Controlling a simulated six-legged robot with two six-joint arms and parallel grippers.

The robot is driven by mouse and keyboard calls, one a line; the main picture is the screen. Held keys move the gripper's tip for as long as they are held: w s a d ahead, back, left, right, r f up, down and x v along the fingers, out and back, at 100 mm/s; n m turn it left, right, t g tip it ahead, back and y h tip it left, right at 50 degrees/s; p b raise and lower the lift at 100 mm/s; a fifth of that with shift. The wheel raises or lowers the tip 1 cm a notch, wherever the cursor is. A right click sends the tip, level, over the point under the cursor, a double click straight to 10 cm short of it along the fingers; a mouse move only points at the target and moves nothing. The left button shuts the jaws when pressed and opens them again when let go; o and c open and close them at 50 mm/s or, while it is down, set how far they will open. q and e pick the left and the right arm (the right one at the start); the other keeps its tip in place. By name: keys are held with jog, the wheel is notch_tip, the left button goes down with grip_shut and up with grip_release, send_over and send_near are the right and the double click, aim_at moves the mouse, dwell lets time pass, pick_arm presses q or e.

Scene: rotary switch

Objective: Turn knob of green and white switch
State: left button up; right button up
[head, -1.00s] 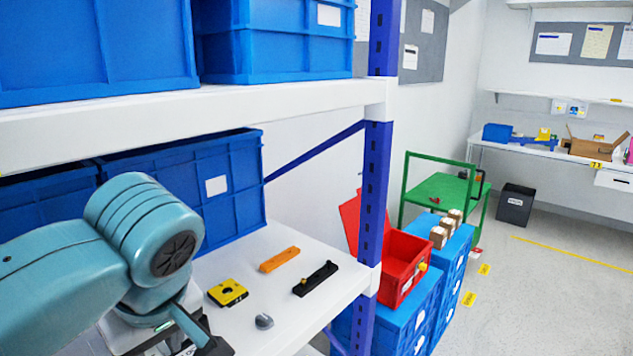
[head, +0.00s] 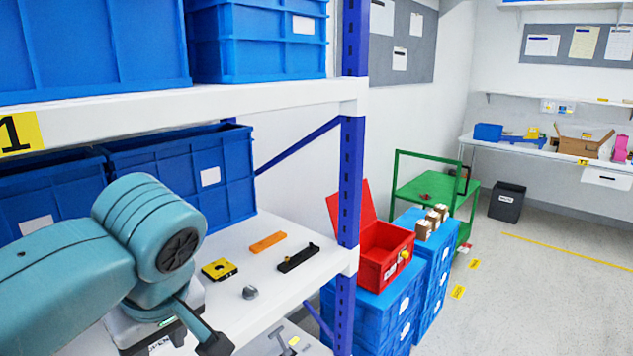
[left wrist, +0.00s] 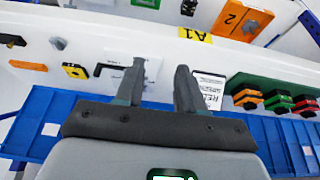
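I cannot make out a green and white switch with a knob for sure in either view. My left gripper (left wrist: 160,66) is open in the left wrist view, with nothing between its two dark fingers. It points over the white shelf, close to a white plate with a black angled part (left wrist: 121,68). In the head view the left gripper (head: 213,343) is partly cut off at the bottom, in front of the shelf. A row of orange, green and red parts with black (left wrist: 275,100) shows at the right in the left wrist view. The right gripper is not in view.
The white shelf (head: 225,260) holds a yellow block (head: 219,269), an orange bar (head: 267,242), a black bar (head: 298,258) and a small grey piece (head: 250,292). Blue crates (head: 215,205) stand behind. A blue post (head: 349,200) and a red bin (head: 383,265) are to the right.

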pick_arm(q)
jog(key=w+d+f+m+g+h, duration=0.1)
jog(key=d+f+m, duration=0.1)
jog(key=f, duration=0.7)
jog(key=w+d+f+m+h, duration=0.1)
jog(key=d+f+m+h, duration=0.15)
jog(key=f, duration=0.65)
jog(key=w+d+f+m+g+h, duration=0.1)
jog(key=w+d+f+m, duration=0.15)
jog(key=f, duration=0.75)
jog(key=s+f+h, duration=0.1)
jog(key=s+f, duration=0.7)
jog(key=f, duration=0.3)
jog(key=s+f+m+h, duration=0.1)
jog(key=s+f+h, duration=0.1)
jog(key=s+f, duration=0.7)
notch_tip(320, 180, down, 3)
jog(key=shift+s+d+r, duration=0.1)
jog(key=shift+s+d, duration=0.05)
jog(key=shift+d, duration=0.05)
